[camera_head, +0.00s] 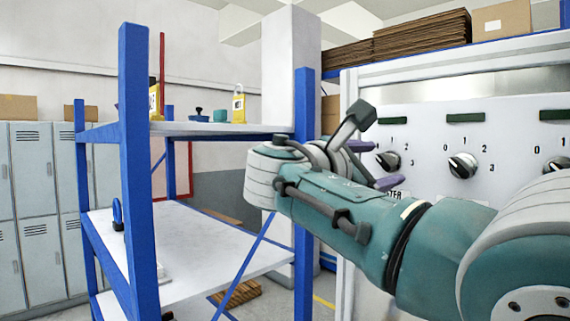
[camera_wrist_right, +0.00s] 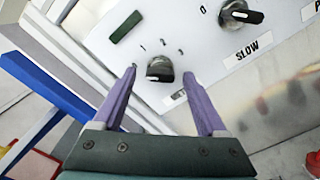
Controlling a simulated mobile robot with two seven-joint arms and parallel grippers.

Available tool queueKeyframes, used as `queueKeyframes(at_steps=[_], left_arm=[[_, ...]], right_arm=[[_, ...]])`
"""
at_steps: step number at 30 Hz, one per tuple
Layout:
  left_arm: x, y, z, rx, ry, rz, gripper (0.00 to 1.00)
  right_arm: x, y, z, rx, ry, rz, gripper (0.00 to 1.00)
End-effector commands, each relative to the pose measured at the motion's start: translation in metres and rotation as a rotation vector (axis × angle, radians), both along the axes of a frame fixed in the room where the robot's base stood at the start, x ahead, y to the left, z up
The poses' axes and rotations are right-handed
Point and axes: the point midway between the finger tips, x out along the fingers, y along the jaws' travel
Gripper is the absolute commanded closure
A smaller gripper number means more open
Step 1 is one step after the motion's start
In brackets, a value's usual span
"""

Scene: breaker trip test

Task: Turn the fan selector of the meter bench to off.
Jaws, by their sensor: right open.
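The white bench panel (camera_head: 430,125) carries a row of black selector knobs with numerals. The leftmost knob (camera_head: 388,161) has a partly hidden label ending in "STER". A second knob (camera_head: 462,165) is right of it, and a third (camera_head: 556,166) sits at the picture edge. No label reading fan is legible. My right gripper (camera_head: 385,165) is open at the leftmost knob. In the right wrist view this knob (camera_wrist_right: 160,68) shows between the two purple fingers, with gaps on both sides; another knob (camera_wrist_right: 240,14) labelled "SLOW" is beyond. My left gripper is not in view.
A blue-framed shelf (camera_head: 135,160) with white boards stands left of the bench, holding a yellow padlock (camera_head: 239,105) and small items. Grey lockers (camera_head: 30,180) line the far left. Cardboard stacks (camera_head: 420,40) lie above the bench. My right arm covers the lower panel.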

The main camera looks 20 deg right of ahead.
Motion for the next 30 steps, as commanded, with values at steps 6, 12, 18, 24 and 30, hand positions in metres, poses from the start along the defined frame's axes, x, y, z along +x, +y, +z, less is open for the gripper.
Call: queueKeyframes(at_steps=[6,12,18,24,30], left_arm=[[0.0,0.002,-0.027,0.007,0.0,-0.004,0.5],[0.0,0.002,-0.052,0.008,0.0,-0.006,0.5],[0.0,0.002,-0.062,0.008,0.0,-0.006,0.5],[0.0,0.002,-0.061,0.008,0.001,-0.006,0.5],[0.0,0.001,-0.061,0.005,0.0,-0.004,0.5]], right_arm=[[-0.012,0.032,-0.008,0.004,-0.004,0.005,0.25],[-0.028,0.068,-0.007,0.003,-0.002,0.004,0.25],[-0.036,0.088,-0.003,0.002,0.0,0.001,0.25],[-0.038,0.09,-0.001,0.001,0.001,0.0,0.25],[-0.037,0.09,-0.001,0.001,0.001,0.0,0.25]])
